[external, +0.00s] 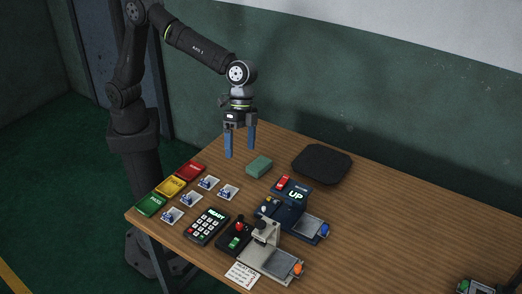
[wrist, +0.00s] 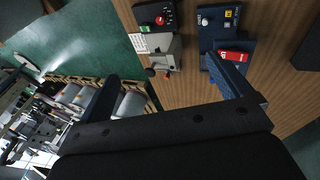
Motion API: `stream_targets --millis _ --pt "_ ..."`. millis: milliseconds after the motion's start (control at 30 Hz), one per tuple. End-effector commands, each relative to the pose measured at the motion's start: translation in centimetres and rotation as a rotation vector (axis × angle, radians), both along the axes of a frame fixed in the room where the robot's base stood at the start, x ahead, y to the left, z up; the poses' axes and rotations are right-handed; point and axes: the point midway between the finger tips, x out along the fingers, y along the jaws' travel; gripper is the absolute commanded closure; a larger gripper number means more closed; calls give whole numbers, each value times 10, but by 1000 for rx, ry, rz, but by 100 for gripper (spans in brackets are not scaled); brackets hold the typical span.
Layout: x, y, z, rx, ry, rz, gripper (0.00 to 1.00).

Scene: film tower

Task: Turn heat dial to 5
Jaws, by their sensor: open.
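My gripper (external: 240,152) is open and empty, with blue fingers pointing down. It hangs above the table, behind and left of both machines, touching nothing. Its spread fingers also show in the wrist view (wrist: 163,66).
A green block (external: 259,166) and a black pad (external: 322,163) lie at the back. The table's right middle is clear.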

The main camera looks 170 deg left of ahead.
Motion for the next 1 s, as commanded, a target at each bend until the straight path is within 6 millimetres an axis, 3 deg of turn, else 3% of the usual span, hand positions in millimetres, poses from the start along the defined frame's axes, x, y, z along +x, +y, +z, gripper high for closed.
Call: stream_targets --millis 33,233,267,500,700,867,1000 --pt "0 0 0 0 0 0 16" --pt "2 -4 -4 10 11 1 55" --pt "4 -7 -6 21 20 2 57" --pt "25 -51 -46 236 128 10 57" --pt "42 -80 -60 389 127 -13 57" --pt "47 -84 -68 421 120 -19 57" --pt "51 -79 -85 418 122 -19 57"
